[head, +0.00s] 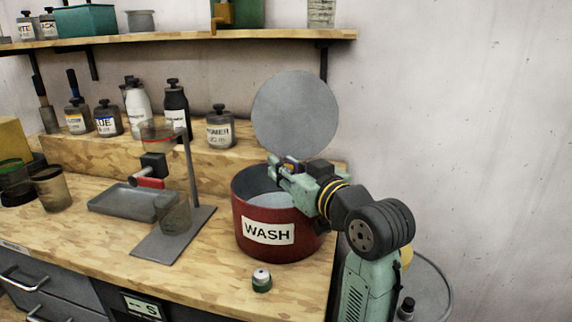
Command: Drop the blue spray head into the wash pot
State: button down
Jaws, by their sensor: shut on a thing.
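The wash pot (252,245) is a dark red round pot with a white WASH label, standing on the wooden bench. Its top is open, with a grey inside, and a round grey lid (295,110) stands upright behind it. My gripper (282,168) is over the pot's opening, reaching in from the right. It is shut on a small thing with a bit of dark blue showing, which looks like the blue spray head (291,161). The fingers hide most of it.
A small green-and-white capped item (262,280) sits in front of the pot. Left stand a metal stand (188,175) with a clear cup (174,212) and a grey tray (125,200). Labelled bottles (220,128) line the raised ledge behind. A shelf (180,35) runs above.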

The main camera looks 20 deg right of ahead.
jog(key=c, duration=1.3)
grip_release()
jog(key=shift+s, duration=0.1)
jog(key=v, duration=1.2)
jog(key=shift+f, duration=0.1)
